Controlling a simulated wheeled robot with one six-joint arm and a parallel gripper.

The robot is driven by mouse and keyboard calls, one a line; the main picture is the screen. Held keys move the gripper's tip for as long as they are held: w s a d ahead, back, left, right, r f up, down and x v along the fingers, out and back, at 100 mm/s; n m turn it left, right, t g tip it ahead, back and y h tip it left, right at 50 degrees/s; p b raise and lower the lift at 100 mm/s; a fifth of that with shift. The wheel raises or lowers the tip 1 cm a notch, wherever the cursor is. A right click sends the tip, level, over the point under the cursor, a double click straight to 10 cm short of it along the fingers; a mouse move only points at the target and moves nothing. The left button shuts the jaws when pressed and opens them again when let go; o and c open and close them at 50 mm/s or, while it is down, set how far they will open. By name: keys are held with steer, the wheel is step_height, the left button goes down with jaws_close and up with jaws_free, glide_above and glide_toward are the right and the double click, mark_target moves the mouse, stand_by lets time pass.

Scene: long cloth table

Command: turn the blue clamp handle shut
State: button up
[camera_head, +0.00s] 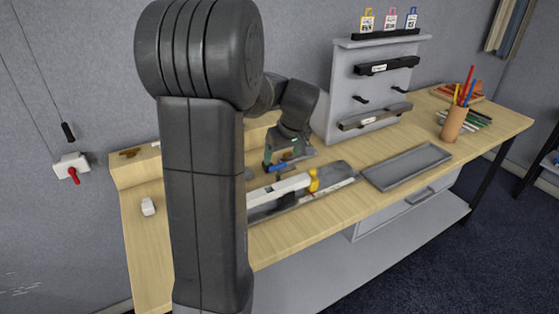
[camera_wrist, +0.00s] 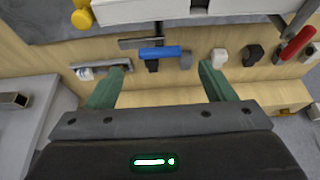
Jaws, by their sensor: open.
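The blue clamp handle (camera_wrist: 160,52) lies crosswise in the upper middle of the wrist view, against a dark metal bar (camera_wrist: 132,43). The blue handle also shows in the head view (camera_head: 276,167), just below my gripper. My gripper (camera_wrist: 160,78) is open and empty. Its two green fingers point toward the handle, one to each side of it in the picture. I cannot tell whether either finger touches the handle. In the head view my gripper (camera_head: 287,156) is over the bench, partly hidden by my own arm.
A white bar (camera_head: 280,190) with a yellow knob (camera_head: 314,180) lies in front of the handle. White (camera_wrist: 219,56) and black (camera_wrist: 253,54) small blocks and a red handle (camera_wrist: 297,43) are to its right. A grey tray (camera_head: 407,167) and pencil cup (camera_head: 454,124) stand farther right.

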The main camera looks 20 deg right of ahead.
mark_target(279, 166)
steer(key=shift+x, duration=2.5)
steer(key=c, duration=1)
